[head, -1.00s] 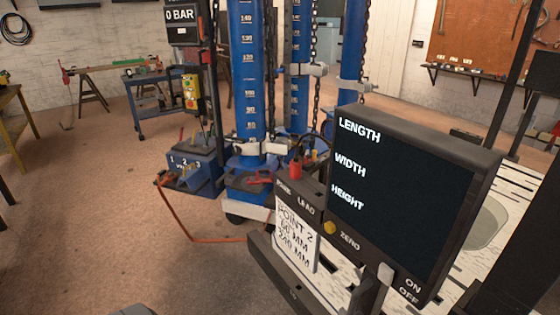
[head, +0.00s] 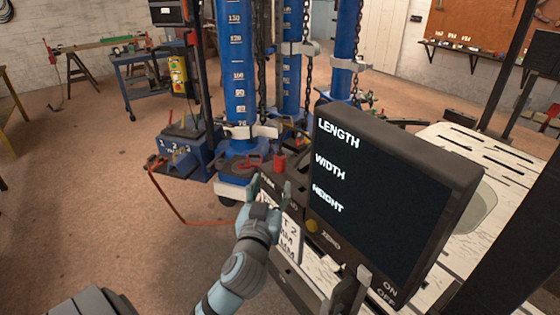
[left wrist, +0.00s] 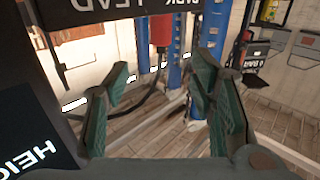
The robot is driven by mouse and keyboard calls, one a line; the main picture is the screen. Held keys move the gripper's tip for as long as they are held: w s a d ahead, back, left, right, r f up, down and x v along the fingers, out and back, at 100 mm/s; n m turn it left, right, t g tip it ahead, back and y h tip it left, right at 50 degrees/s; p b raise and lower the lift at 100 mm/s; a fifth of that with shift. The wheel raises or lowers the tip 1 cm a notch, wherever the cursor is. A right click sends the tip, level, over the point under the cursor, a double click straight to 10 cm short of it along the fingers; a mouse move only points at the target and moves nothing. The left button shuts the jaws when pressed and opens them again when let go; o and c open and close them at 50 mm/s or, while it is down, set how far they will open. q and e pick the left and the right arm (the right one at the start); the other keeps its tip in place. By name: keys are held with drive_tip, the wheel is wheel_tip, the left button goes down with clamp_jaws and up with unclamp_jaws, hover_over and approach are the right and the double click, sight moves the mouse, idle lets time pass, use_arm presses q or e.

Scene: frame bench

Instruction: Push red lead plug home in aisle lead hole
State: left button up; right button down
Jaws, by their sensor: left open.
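The red lead plug (head: 279,163) stands at the back of the black console (head: 296,262), left of the dark screen. It also shows in the left wrist view (left wrist: 160,31), upside down at the top, with a black cable. How deep it sits, and the hole under it, I cannot tell. My left gripper (head: 273,190) is open and empty above the console's left part, on the near side of the plug. In the left wrist view, its green-padded fingers (left wrist: 160,85) are spread apart, with the plug beyond them and not touched.
The screen (head: 385,200) marked LENGTH, WIDTH, HEIGHT stands close on the right. Blue columns (head: 238,80) with chains rise behind. A red hose (head: 165,205) lies on the floor. The floor at left is open.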

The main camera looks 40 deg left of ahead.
sight(279, 161)
use_arm(q)
drive_tip(key=p+x, duration=0.1)
drive_tip(key=x, duration=1.2)
drive_tip(key=shift+a+r, duration=0.1)
drive_tip(key=shift+a, duration=0.05)
drive_tip(key=shift+w+a, duration=0.1)
drive_tip(key=shift+w, duration=0.1)
clamp_jaws()
